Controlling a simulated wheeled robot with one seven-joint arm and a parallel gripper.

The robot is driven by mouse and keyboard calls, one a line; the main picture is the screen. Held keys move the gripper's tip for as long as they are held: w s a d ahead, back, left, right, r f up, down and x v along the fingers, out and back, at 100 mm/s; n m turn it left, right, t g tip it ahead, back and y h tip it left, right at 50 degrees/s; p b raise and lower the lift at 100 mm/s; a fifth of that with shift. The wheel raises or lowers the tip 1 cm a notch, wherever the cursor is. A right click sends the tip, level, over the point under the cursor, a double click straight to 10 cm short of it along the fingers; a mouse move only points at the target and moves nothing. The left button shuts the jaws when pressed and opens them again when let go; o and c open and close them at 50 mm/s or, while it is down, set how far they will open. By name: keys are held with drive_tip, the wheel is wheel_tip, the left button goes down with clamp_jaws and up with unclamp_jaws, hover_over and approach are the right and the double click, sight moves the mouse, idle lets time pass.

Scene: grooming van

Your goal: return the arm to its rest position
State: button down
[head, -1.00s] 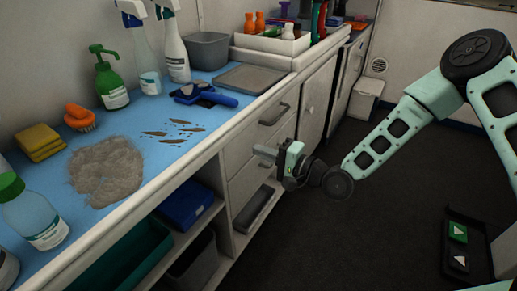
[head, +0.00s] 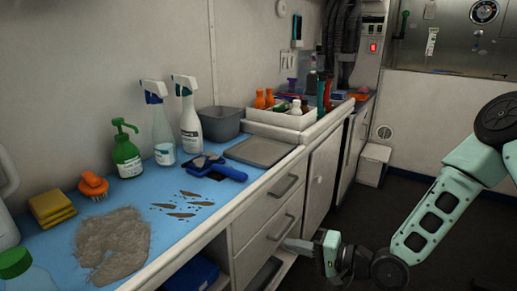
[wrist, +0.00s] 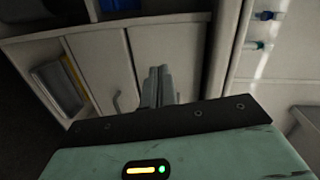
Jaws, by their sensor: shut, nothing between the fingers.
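My arm, pale green with dark joints, comes in from the right in the head view. It bends down to my gripper (head: 298,246), which is low in front of the counter's drawers, below the worktop. In the wrist view my gripper's fingers (wrist: 158,84) lie together with nothing between them. Behind them are white cabinet doors. Whether the fingertips touch the drawer front is not clear in the head view.
The blue worktop (head: 130,199) holds a heap of grey fur (head: 112,245), a blue brush (head: 222,169), spray bottles (head: 190,125) and a grey bin (head: 220,123). Drawer handles (head: 283,188) stick out beside the gripper. A white bin (head: 374,163) stands at the back. Dark floor is open at the right.

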drive_tip(key=s+d+r+n+g+h, duration=0.2)
drive_tip(key=s+r+n+g+h, duration=0.35)
drive_tip(key=s, duration=0.65)
drive_tip(key=s+d+r+n+g+h, duration=0.1)
drive_tip(key=s+r+n+g+h, duration=0.2)
drive_tip(key=s+r+n+h, duration=0.75)
wheel_tip(320, 180, up, 17)
drive_tip(key=s+m+y+p, duration=0.2)
drive_tip(key=m+y+p, duration=0.1)
drive_tip(key=p, duration=1.7)
drive_tip(key=shift+s+d, duration=0.3)
drive_tip(key=shift+s, duration=0.1)
